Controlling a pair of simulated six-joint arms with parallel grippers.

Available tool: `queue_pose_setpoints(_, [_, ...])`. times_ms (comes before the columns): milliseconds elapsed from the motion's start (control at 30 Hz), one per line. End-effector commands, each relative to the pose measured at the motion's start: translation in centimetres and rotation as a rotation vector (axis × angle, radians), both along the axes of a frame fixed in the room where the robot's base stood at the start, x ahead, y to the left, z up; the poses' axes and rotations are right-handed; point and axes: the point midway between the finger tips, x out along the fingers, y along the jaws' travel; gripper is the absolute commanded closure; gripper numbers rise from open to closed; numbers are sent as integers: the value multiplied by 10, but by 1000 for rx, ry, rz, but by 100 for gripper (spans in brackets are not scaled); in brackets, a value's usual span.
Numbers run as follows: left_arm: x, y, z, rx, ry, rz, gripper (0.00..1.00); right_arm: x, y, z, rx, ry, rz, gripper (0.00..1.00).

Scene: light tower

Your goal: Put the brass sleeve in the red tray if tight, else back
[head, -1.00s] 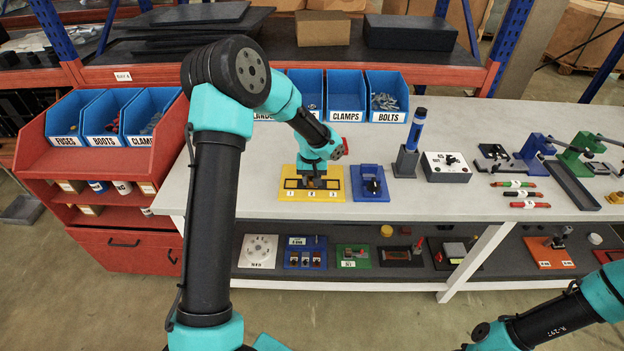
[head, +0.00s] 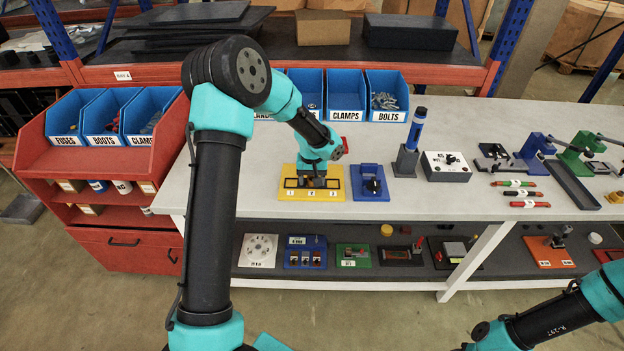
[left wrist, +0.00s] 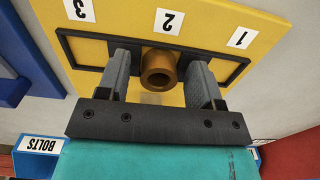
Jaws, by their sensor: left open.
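The brass sleeve (left wrist: 159,69) stands on the yellow board at the middle position, by label 2, in the left wrist view. My left gripper (left wrist: 162,80) is open, with one finger on each side of the sleeve and a gap visible on both sides. In the head view my left gripper (head: 313,182) is low over the yellow board (head: 333,192) and hides the sleeve. My right arm shows at the lower right, but its gripper is out of view. I cannot make out a red tray with certainty.
A blue fixture with a black knob (head: 371,184) stands just right of the yellow board. Further right are a blue marker-like tool in a stand (head: 411,145) and a white box (head: 446,166). Blue bins (head: 346,98) line the back.

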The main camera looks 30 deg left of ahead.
Motion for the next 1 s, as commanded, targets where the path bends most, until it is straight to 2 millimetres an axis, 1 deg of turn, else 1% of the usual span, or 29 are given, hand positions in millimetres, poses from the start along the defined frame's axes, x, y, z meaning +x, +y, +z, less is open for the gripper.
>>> queue_pose_setpoints(167, [1,0,14,1,-4,0,40,0,0,0,0,0,0,57])
queue_pose_setpoints(233, [1,0,24,1,-4,-1,40,0,0,0,0,0,0,57])
queue_pose_setpoints(600, [1,0,92,0,-4,0,40,0,0,0,0,0,0,57])
queue_pose_setpoints(700, [1,0,107,0,-4,1,40,0,0,0,0,0,0,57])
queue_pose_setpoints(833, [1,0,118,0,-2,-1,40,0,0,0,0,0,0,57])
queue_pose_setpoints(1000, [0,0,122,0,-1,-1,40,0,0,0,0,0,0,57])
